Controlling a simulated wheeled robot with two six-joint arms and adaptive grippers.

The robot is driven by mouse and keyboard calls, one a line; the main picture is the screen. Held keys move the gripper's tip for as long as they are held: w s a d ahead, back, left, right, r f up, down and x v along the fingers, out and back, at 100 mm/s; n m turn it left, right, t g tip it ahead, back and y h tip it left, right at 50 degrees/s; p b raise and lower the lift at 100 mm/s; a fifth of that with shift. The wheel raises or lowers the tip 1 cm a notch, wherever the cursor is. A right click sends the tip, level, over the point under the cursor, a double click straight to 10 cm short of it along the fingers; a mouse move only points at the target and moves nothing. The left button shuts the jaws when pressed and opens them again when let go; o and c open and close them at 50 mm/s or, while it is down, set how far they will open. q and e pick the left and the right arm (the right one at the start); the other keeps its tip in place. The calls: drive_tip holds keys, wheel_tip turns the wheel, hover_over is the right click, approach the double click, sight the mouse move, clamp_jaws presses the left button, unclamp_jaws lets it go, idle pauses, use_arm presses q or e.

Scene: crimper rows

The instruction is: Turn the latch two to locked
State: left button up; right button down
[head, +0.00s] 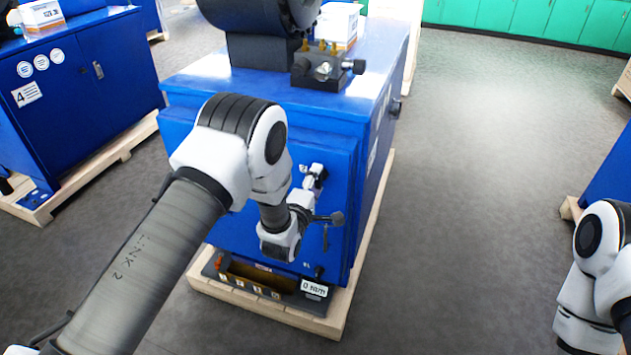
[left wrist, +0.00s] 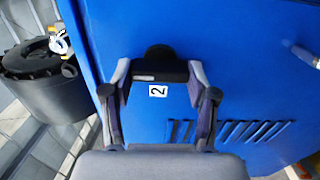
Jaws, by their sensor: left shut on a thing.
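The blue cabinet (head: 330,150) of the crimper stands in front of me, with latches on its front door. In the left wrist view the label "2" (left wrist: 158,91) sits on the blue panel beside a black latch handle (left wrist: 160,68). My left gripper (left wrist: 160,80) is shut on this handle, one finger at each end of it. In the head view the left gripper (head: 318,215) is at the cabinet's front, and its wrist partly hides the door. Another latch (head: 317,172) shows higher on the door. My right arm is at the right edge; its gripper is out of view.
The cabinet stands on a wooden pallet (head: 345,315), with a dark tray (head: 290,296) at its foot. A black round crimper head (head: 260,18) and a small fixture (head: 325,68) are on top. Cabinet 4 (head: 80,90) stands left. The floor (head: 480,150) to the right is clear.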

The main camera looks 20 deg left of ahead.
use_arm(q)
drive_tip(key=o, duration=1.2)
drive_tip(key=shift+c, duration=0.2)
drive_tip(key=s, duration=1.2)
drive_tip(key=shift+a, duration=0.2)
drive_tip(key=shift+f, duration=0.1)
